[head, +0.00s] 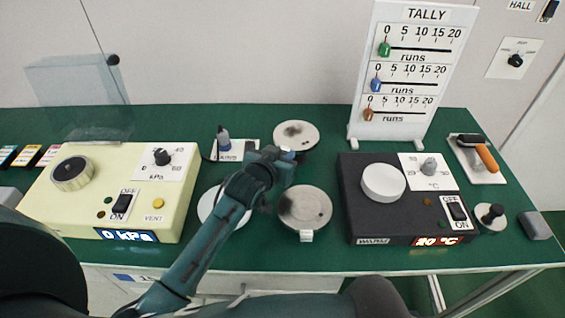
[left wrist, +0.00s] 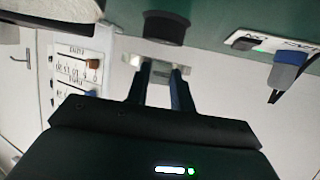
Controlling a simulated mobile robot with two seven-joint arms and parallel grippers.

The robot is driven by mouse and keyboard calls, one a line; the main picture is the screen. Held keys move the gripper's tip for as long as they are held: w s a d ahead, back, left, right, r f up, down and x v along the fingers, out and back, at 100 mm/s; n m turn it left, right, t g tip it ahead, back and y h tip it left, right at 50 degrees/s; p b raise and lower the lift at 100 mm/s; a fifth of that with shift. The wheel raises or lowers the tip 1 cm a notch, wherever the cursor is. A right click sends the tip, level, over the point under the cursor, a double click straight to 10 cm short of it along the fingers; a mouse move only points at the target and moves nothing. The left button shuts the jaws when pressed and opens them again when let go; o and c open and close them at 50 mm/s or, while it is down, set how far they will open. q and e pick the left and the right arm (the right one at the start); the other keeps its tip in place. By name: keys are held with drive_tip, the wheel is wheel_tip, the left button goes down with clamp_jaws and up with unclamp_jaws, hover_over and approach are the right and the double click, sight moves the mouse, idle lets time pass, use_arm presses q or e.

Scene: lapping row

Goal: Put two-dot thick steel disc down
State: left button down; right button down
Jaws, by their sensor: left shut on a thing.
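My left gripper (head: 287,158) reaches in over the middle of the green bench. In the left wrist view its two fingers (left wrist: 162,75) close on a pale metal piece, which I take for the two-dot thick steel disc (left wrist: 165,67). Only a small part of it shows between and past the fingertips, and no dots can be made out. In the head view the gripper hides most of it. A round plate with a dark patch (head: 296,134) lies just behind the gripper. Another round grey plate (head: 305,207) lies in front of it. My right gripper is out of view.
A cream box (head: 100,210) stands left and a dark box (head: 365,220) right. A pale round plate (head: 222,212) lies partly under my left arm. The tally board (head: 405,70) stands at the back. A disc with a black knob (head: 491,215) sits far right.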

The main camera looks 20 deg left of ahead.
use_arm(q)
wheel_tip(320, 180, down, 2)
drive_tip(key=shift+f, duration=0.1)
drive_tip(key=shift+f, duration=0.1)
drive_tip(key=shift+f, duration=0.15)
drive_tip(key=c, duration=1.2)
unclamp_jaws()
drive_tip(key=shift+f, duration=0.1)
